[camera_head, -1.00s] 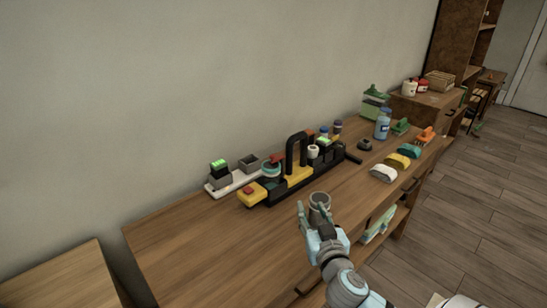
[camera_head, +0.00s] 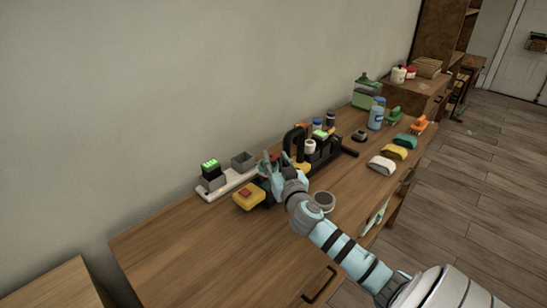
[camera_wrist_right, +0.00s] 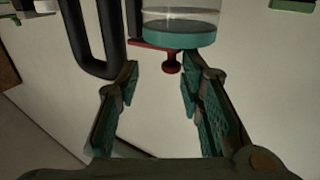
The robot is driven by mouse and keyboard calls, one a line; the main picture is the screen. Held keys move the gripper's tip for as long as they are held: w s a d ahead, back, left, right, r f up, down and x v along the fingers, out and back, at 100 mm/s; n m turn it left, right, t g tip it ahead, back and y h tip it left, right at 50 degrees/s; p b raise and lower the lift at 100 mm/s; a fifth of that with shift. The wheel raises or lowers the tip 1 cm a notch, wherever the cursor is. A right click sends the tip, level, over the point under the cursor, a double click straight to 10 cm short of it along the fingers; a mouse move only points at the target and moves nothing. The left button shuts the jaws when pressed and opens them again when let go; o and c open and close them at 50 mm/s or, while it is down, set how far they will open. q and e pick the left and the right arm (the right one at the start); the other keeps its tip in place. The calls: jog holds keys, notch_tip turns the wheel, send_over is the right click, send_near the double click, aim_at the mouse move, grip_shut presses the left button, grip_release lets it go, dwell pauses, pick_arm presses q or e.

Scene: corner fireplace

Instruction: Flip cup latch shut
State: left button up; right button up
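The clear cup (camera_wrist_right: 180,22) with a teal base shows at the top of the right wrist view. Its red latch (camera_wrist_right: 150,44) sticks out below the base and ends in a red knob (camera_wrist_right: 171,62). My right gripper (camera_wrist_right: 160,74) is open, with the knob in front of the gap between its fingertips, nearer the right finger. I cannot tell whether it touches the knob. In the head view my right gripper (camera_head: 271,162) is at the left end of the black-handled rack (camera_head: 322,157) and largely hides the cup. My left gripper is not in view.
A yellow box with a red button (camera_head: 248,195) sits just left of my gripper. A white strip with grey boxes (camera_head: 222,184) lies behind it. A grey round container (camera_head: 324,201) stands near my forearm. The table's left front (camera_head: 190,250) is clear.

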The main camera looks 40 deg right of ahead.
aim_at(270, 154)
jog(key=shift+x, duration=0.95)
jog(key=shift+r, duration=0.1)
grip_shut()
jog(key=m+g+h+b, duration=0.1)
jog(key=h+b, duration=0.1)
jog(key=w+f+m+g+h+b, duration=0.1)
jog(key=m+h+b, duration=0.1)
jog(key=b, duration=0.1)
jog(key=shift+w+a+g, duration=0.15)
jog(key=shift+a+g, duration=0.1)
jog(key=shift+g, duration=0.05)
jog(key=c, duration=0.8)
grip_release()
jog(key=shift+r+m+g+h, duration=0.25)
jog(key=shift+m+g+h, duration=0.05)
jog(key=o, duration=0.4)
jog(key=shift+w+r, duration=0.1)
jog(key=shift+r, duration=0.1)
jog(key=shift+o, duration=2)
jog(key=shift+d, duration=0.15)
jog(key=v, duration=1.2)
